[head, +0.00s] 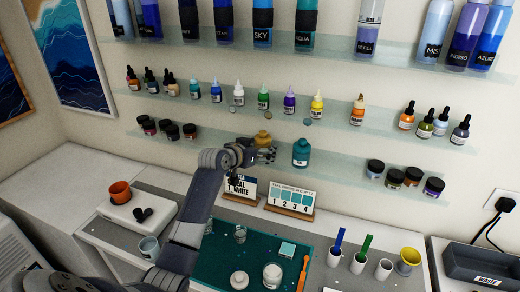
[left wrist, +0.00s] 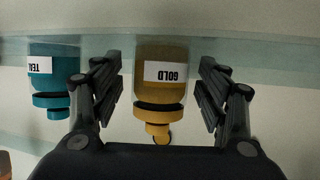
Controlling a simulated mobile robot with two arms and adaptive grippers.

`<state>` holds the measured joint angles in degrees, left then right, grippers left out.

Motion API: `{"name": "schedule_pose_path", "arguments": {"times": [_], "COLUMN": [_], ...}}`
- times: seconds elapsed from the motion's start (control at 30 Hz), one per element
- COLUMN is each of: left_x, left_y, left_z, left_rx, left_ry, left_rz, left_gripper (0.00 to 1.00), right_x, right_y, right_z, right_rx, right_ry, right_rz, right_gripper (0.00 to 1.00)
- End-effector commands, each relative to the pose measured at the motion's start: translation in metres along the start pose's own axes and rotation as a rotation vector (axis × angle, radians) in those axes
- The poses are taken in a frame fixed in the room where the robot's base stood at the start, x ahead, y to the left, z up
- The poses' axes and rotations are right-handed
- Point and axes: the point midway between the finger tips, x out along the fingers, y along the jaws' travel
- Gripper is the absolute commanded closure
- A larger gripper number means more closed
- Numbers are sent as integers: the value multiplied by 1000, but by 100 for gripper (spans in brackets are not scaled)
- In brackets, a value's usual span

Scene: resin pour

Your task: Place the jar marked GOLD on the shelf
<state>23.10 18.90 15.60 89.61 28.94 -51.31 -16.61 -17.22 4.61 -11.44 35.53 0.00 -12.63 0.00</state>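The GOLD jar (head: 263,139) is a yellow-gold bottle with a white label and a gold cap. It stands at the lowest glass shelf (head: 338,168), left of the teal jar (head: 301,153). In the left wrist view the picture is upside down, and the GOLD jar (left wrist: 161,80) hangs base-up at the shelf edge, level with the teal jar (left wrist: 53,80). My left gripper (head: 262,155) is in front of the jar. Its fingers (left wrist: 160,100) are open on either side, with a visible gap to the jar on both sides. My right gripper is not in view.
Dark-lidded jars (head: 395,178) stand on the same shelf to the right, others (head: 189,131) to the left. Dropper bottles line the shelf above. Label cards (head: 291,197), cups and a teal mat (head: 215,262) are on the bench below.

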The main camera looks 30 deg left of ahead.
Motion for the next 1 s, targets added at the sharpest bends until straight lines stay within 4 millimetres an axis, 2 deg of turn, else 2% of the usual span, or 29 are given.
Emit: {"name": "schedule_pose_path", "arguments": {"times": [0.33, 0.47, 1.0], "left_x": [-2, -12, -96], "left_y": [0, -1, 0], "left_z": [-2, -1, 0], "left_rx": [0, 0, 4], "left_ry": [0, 2, 0], "left_rz": [0, -1, -1], "left_gripper": [31, 31, 31], "right_x": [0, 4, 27], "right_y": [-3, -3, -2], "right_z": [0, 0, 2], "right_rx": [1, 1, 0], "right_ry": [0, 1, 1], "right_rz": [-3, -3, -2], "right_gripper": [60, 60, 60]}}
